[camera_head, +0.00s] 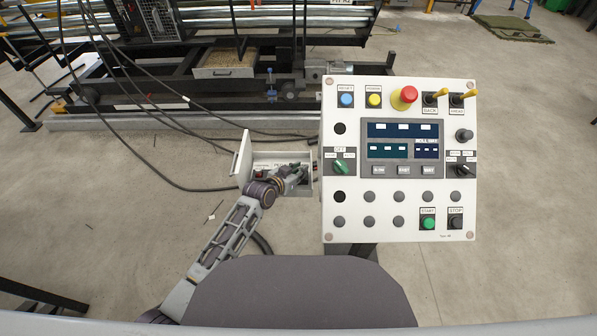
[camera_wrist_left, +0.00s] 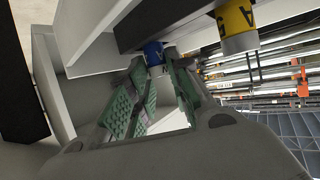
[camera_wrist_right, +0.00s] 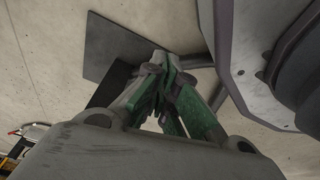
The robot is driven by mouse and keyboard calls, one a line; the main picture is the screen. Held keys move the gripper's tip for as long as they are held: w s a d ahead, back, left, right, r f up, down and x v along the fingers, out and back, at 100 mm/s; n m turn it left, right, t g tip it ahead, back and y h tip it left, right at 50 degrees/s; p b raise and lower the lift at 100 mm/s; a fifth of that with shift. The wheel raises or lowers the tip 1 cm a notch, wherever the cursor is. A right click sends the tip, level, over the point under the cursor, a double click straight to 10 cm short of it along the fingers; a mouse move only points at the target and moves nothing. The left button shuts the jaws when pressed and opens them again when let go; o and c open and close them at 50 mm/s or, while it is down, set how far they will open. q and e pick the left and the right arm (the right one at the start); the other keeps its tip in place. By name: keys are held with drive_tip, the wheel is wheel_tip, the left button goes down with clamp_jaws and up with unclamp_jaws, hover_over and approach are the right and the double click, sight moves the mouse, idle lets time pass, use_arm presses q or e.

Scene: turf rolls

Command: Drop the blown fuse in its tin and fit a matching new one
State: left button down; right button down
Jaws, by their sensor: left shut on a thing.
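My left gripper (camera_head: 300,170) reaches into an open white box (camera_head: 283,157) on the left side of the control panel. In the left wrist view my left gripper (camera_wrist_left: 158,66) has its green-padded fingers shut on a blue fuse (camera_wrist_left: 154,52), which sits up against a dark holder (camera_wrist_left: 165,25). I cannot make out the tin.
The white control panel (camera_head: 398,230) with buttons and switches stands right of the box. The box's door (camera_head: 242,157) stands open on its left. Dark cables (camera_head: 160,125) hang at the left, in front of a machine frame (camera_head: 170,105).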

use_arm(q)
drive_tip(key=shift+f, duration=0.1)
drive_tip(key=c, duration=1.6)
unclamp_jaws()
drive_tip(key=o, duration=0.3)
drive_tip(key=shift+v, duration=0.8)
drive_tip(key=p+v, duration=0.1)
drive_tip(key=v, duration=0.2)
drive_tip(key=shift+s+a, duration=0.1)
drive_tip(key=shift+s, duration=0.05)
drive_tip(key=p+v, duration=0.1)
drive_tip(key=v, duration=0.6)
drive_tip(key=shift+r, duration=0.2)
use_arm(e)
drive_tip(key=s+d+f, duration=0.1)
drive_tip(key=s, duration=0.1)
drive_tip(key=s+d+f, duration=0.1)
drive_tip(key=d, duration=0.1)
drive_tip(key=shift+s+f, duration=0.35)
drive_tip(key=shift+s, duration=0.05)
